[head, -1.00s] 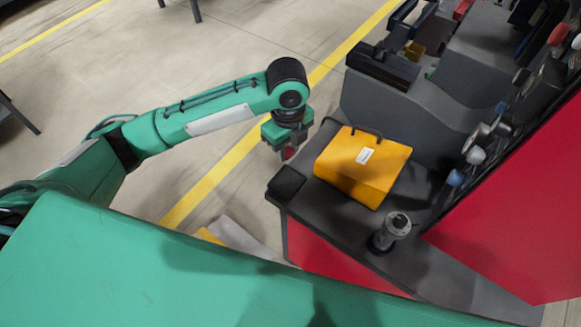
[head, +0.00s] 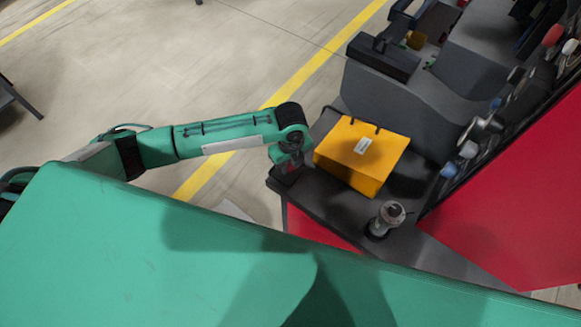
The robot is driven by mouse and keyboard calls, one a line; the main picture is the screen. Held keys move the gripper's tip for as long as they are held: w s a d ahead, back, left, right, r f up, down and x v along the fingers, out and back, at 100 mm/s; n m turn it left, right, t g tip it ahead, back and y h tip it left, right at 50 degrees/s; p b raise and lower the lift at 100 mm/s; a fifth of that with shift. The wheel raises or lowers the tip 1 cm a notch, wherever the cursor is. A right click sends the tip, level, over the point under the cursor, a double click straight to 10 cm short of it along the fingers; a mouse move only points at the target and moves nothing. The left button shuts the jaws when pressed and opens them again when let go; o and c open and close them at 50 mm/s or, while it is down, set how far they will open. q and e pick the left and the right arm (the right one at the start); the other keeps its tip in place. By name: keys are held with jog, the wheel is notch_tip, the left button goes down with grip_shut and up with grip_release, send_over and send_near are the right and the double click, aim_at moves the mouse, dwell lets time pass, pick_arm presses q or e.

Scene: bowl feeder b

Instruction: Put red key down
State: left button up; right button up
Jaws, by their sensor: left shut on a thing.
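My left gripper (head: 288,164) points down over the left corner of the dark machine top, just left of the yellow box. The gripper tip is close to the small black block on that corner. I cannot tell whether the key touches the surface. My right gripper is not in view.
The yellow box (head: 362,154) with a white label stands close to the right of the gripper. A grey cylindrical knob (head: 385,219) stands nearer me. A red panel (head: 510,200) with several levers rises at the right. Open floor (head: 200,70) lies to the left.

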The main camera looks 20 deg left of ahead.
aim_at(290, 167)
pick_arm(q)
jog(key=shift+f+p, duration=0.35)
jog(key=shift+f, duration=1.65)
jog(key=o, duration=0.7)
jog(key=shift+f, duration=0.1)
notch_tip(290, 167, up, 12)
jog(key=shift+r+b, duration=0.15)
jog(key=shift+b, duration=0.9)
